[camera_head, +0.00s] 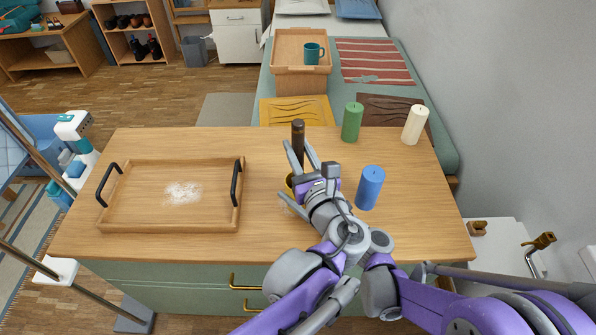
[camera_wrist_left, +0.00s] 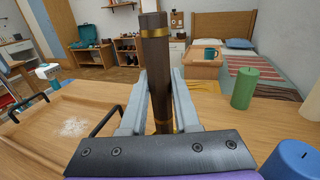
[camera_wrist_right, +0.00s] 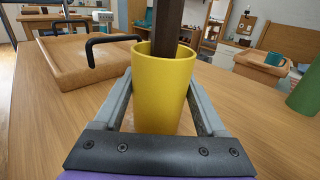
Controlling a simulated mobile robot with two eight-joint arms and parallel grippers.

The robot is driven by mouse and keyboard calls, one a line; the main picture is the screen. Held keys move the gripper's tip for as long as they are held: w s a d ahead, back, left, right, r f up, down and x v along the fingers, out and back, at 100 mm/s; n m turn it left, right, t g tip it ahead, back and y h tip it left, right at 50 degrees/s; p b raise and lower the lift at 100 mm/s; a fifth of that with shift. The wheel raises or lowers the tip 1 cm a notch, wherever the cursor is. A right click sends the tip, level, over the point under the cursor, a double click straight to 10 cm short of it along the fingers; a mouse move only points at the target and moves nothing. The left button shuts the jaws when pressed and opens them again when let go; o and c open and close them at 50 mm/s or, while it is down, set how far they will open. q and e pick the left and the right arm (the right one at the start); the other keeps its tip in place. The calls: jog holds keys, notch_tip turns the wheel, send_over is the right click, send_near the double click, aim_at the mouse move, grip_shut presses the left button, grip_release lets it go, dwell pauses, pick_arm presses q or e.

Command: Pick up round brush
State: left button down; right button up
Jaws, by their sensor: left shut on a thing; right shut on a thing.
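The brush is a dark brown rod with gold bands, seen upright in the head view (camera_head: 298,132) and the left wrist view (camera_wrist_left: 155,60). My left gripper (camera_wrist_left: 158,90) is shut around it. A yellow cup (camera_wrist_right: 163,90) stands on the table between the fingers of my right gripper (camera_wrist_right: 162,105), which is shut on it. In the right wrist view the brown rod (camera_wrist_right: 166,25) reaches down inside the cup's rim; its lower end is hidden by the cup wall. In the head view my grippers cover most of the cup.
A wooden tray (camera_head: 215,226) with white powder and black handles lies at the left of the table. A blue candle (camera_head: 369,188) stands close right of my grippers. Green (camera_head: 351,122) and cream (camera_head: 415,125) candles stand at the back right. The table's front right is mostly beneath my arms.

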pick_arm(q)
jog(key=shift+r, duration=0.1)
dwell(0.8)
notch_tip(320, 180, up, 18)
dwell(0.4)
pick_arm(e)
jog(key=o, duration=1.4)
jog(key=shift+s, duration=0.1)
